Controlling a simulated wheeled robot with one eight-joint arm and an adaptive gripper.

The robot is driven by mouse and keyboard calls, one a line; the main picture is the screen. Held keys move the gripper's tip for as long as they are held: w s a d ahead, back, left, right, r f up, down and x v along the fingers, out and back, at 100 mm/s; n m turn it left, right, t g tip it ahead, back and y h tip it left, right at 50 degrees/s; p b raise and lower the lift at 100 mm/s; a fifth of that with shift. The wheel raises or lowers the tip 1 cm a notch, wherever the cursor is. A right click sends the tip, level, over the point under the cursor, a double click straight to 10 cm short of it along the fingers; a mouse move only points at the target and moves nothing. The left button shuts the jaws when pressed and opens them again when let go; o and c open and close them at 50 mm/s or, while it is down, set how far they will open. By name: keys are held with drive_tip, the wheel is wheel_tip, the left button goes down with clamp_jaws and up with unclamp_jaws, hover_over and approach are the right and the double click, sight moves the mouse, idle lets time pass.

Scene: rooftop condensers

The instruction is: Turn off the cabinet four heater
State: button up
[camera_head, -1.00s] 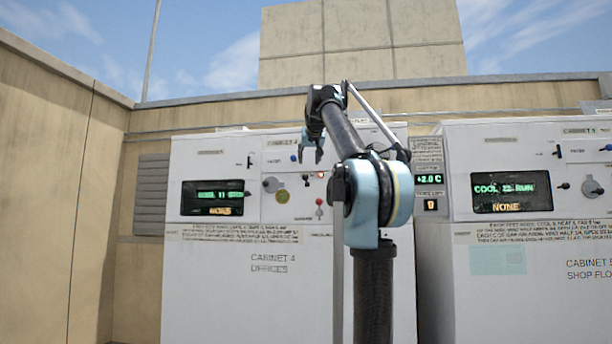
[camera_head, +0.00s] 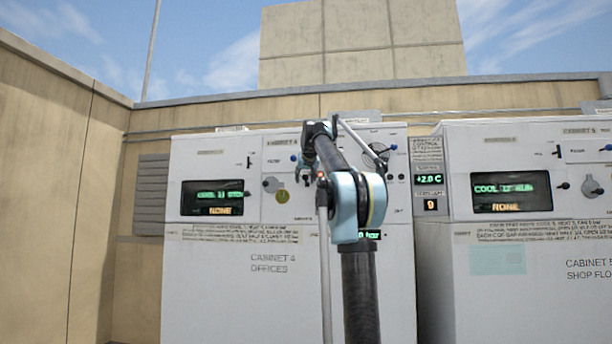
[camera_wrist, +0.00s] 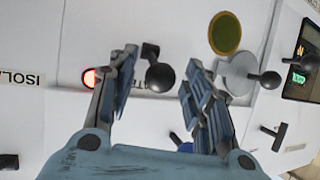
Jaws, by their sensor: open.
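Cabinet four (camera_head: 300,280) is a white unit labelled "CABINET 4 OFFICES". Its display (camera_head: 212,197) shows a green line and "NONE" in amber. My gripper (camera_head: 305,174) is at its upper control panel, partly hidden by my arm. In the wrist view my gripper (camera_wrist: 165,80) is open, with a black ball-ended lever (camera_wrist: 159,76) between its fingertips. No clear contact shows. The lever partly covers a label of which "AT" is readable. A lit red lamp (camera_wrist: 89,78) is beside the left finger; the "ISOLA" label (camera_wrist: 22,78) is further left.
A grey knob with a black ball handle (camera_wrist: 268,80) and a yellow-green disc (camera_wrist: 225,34) are close to the right finger. A blue button (camera_wrist: 183,144) lies below, partly covered. Cabinet five (camera_head: 540,280) stands at the right; a beige wall (camera_head: 50,200) is at the left.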

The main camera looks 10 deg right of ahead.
drive_tip(key=shift+w+f, duration=0.1)
drive_tip(key=shift+w, duration=0.15)
clamp_jaws()
